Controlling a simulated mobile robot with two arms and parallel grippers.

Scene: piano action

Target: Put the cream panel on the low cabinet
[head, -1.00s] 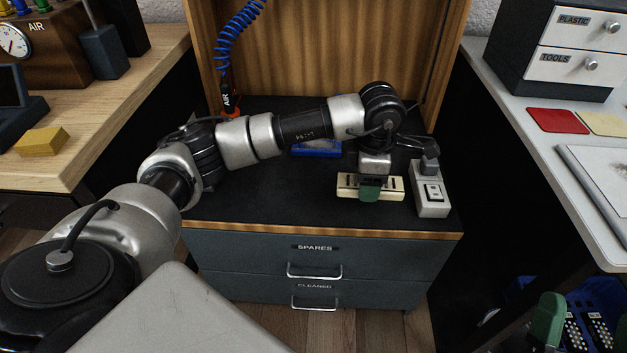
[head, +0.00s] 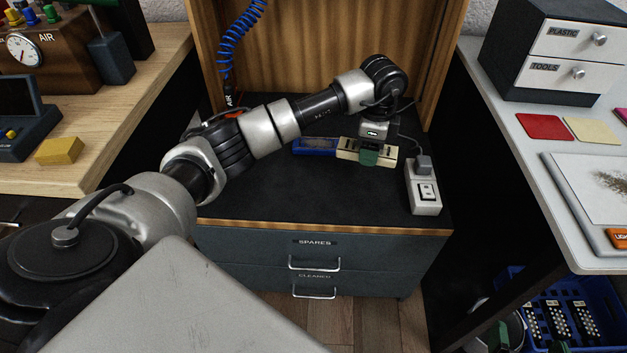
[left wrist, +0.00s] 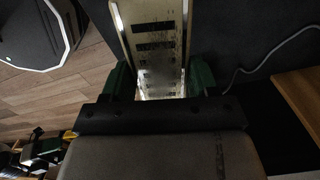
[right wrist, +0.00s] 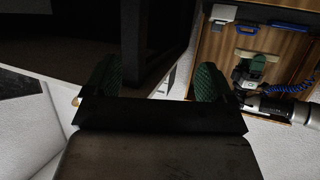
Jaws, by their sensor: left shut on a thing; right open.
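The cream panel (head: 353,157) is a short bar with dark slots, near the back of the low cabinet's (head: 290,195) dark top. My left gripper (head: 369,156) is shut on its middle from above. In the left wrist view the panel (left wrist: 155,45) runs between the green fingers (left wrist: 160,82). Whether its underside touches the cabinet top, I cannot tell. The panel also shows in the right wrist view (right wrist: 258,56). My right gripper (right wrist: 153,80) is open and empty, low at the right by the white bench; its green fingertips show at the head view's bottom edge.
A blue item (head: 314,146) lies just left of the panel. A grey power strip (head: 424,195) with a plug stands at the cabinet's right edge. The front and left of the cabinet top are clear. A blue crate (head: 590,297) holds slotted parts under the right bench.

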